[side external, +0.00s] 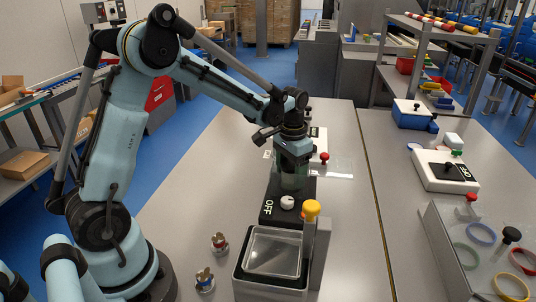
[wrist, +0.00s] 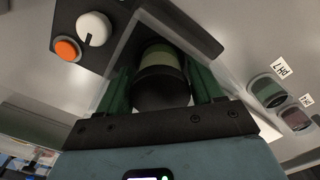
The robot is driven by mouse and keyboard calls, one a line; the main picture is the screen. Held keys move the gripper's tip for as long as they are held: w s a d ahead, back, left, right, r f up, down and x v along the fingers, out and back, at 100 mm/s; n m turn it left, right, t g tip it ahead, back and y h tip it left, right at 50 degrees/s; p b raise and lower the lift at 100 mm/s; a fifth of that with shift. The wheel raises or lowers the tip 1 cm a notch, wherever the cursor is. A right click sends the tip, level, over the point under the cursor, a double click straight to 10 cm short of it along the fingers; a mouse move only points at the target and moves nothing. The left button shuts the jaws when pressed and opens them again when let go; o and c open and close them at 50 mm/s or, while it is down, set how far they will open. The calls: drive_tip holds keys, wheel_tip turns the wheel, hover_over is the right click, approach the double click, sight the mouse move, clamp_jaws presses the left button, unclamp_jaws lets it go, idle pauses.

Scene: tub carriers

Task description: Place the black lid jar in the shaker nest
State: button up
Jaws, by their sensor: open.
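The black lid jar shows in the wrist view, with its black lid (wrist: 162,90) towards me and a pale green body (wrist: 163,55) beyond it. My gripper (wrist: 160,68) is open, with one green finger on each side of the jar; I cannot tell whether they touch it. In the side view my gripper (side external: 292,172) points down over the far end of the black shaker base (side external: 270,190), marked OFF. The shaker also shows in the wrist view (wrist: 105,60), with a white knob and orange button. The jar's bottom and the nest are hidden, so its seating is unclear.
The table's left middle is clear.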

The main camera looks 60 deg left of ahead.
wheel_tip(320, 180, up, 12)
drive_tip(key=shift+r, duration=0.1)
drive_tip(key=t, duration=0.3)
approach(291, 165)
drive_tip(key=s+d+r, duration=0.2)
drive_tip(key=s+d, duration=0.1)
drive_tip(key=s, duration=0.1)
drive_tip(key=s+d+f+t, duration=0.3)
drive_tip(key=s+f+t, duration=0.1)
drive_tip(key=s, duration=0.2)
drive_tip(key=shift+s+d+f, duration=0.2)
drive_tip(key=shift+s+d, duration=0.05)
drive_tip(key=shift+d, duration=0.05)
idle(1.2)
